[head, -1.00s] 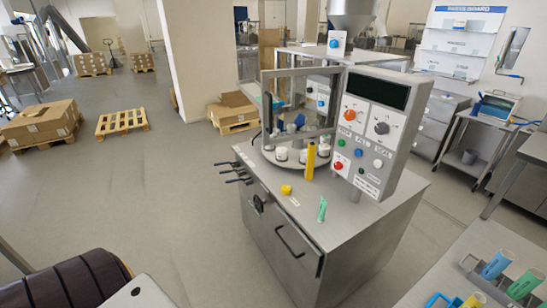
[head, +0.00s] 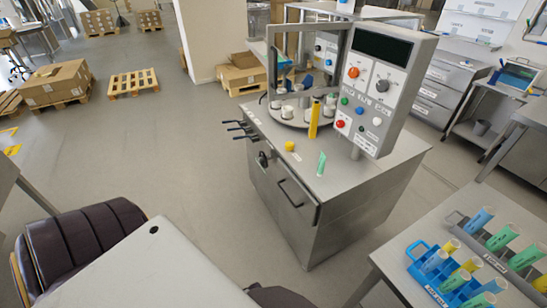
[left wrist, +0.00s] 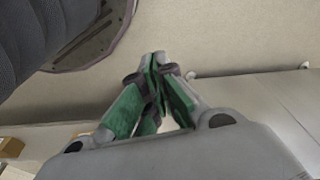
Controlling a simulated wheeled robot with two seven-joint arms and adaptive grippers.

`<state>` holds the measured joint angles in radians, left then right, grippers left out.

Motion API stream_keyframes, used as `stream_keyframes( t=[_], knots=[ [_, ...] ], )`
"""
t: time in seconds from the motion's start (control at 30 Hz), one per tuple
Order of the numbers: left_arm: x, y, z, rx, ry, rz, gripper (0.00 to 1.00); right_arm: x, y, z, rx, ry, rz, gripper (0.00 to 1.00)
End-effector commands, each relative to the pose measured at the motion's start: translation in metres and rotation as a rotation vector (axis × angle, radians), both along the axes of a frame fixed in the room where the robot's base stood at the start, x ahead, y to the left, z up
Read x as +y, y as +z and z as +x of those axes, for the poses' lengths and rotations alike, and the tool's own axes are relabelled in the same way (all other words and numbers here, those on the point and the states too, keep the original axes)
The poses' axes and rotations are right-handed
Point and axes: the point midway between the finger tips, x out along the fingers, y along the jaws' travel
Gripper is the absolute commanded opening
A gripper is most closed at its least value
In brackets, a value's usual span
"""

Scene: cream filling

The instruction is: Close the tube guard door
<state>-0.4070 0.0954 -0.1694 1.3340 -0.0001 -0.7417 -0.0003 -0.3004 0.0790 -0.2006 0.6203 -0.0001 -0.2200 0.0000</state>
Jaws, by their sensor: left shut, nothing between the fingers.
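The tube filling machine (head: 310,190) stands in the middle of the head view, with a control panel (head: 382,85) on its top. The guard's clear, metal-framed panel (head: 272,65) stands upright at the left of the control panel, in front of the round turntable (head: 290,118) with white tube holders. I cannot tell how far the door stands open. My left gripper (left wrist: 160,65) shows in the left wrist view with its green-padded fingers together and nothing between them.
A table (head: 385,265) at the lower right holds tube racks. Open floor (head: 170,150) lies left of the machine.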

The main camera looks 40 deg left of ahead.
Motion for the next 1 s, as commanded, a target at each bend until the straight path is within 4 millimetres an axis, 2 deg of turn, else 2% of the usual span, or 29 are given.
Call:
stream_keyframes(
  t=[0.23, 0.63, 0.87, 1.0],
  knots=[
    [-0.004, 0.057, 0.035, -0.028, -0.001, 0.001, 0.0, -0.006, 0.002, 0.0, -0.001, 0.001, -0.007, 0.4],
    [-0.002, 0.16, 0.082, -0.081, -0.035, 0.033, 0.0, -0.002, 0.005, 0.001, 0.0, 0.0, -0.002, 0.4],
    [0.012, 0.228, 0.111, -0.133, -0.096, 0.103, 0.0, 0.005, 0.007, 0.001, -0.001, -0.003, 0.006, 0.4],
    [0.029, 0.272, 0.134, -0.178, -0.167, 0.193, 0.0, 0.005, 0.008, 0.001, -0.001, -0.003, 0.006, 0.4]
  ],
)
